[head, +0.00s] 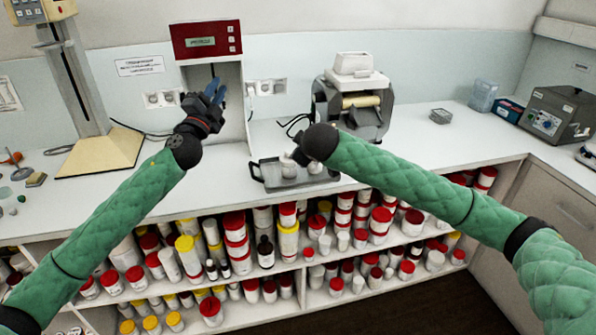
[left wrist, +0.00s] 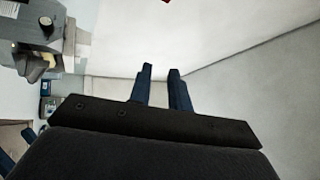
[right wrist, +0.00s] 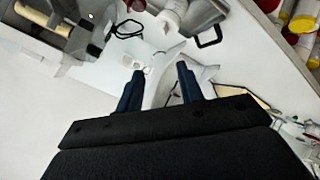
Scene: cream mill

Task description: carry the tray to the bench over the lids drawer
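The tray (head: 262,183) is grey with dark handles and stands on the white bench near its front edge, holding pale jars. In the right wrist view part of the tray (right wrist: 205,14) and a black handle (right wrist: 210,38) show at the top. My right gripper (right wrist: 160,70) is open with nothing between its fingers; in the head view its wrist covers part of the tray. My left gripper (head: 214,90) is raised before the red-topped device, away from the tray. Its fingers show a gap in the left wrist view (left wrist: 161,70), empty. I cannot read any lids label.
A grey mill (head: 368,118) with a white hopper stands behind the tray. The red-topped device (head: 206,42) is to its left. A grey instrument (head: 556,115) stands at the right corner, above a drawer front (head: 574,208). Shelves below hold many jars. The bench right of the mill is mostly clear.

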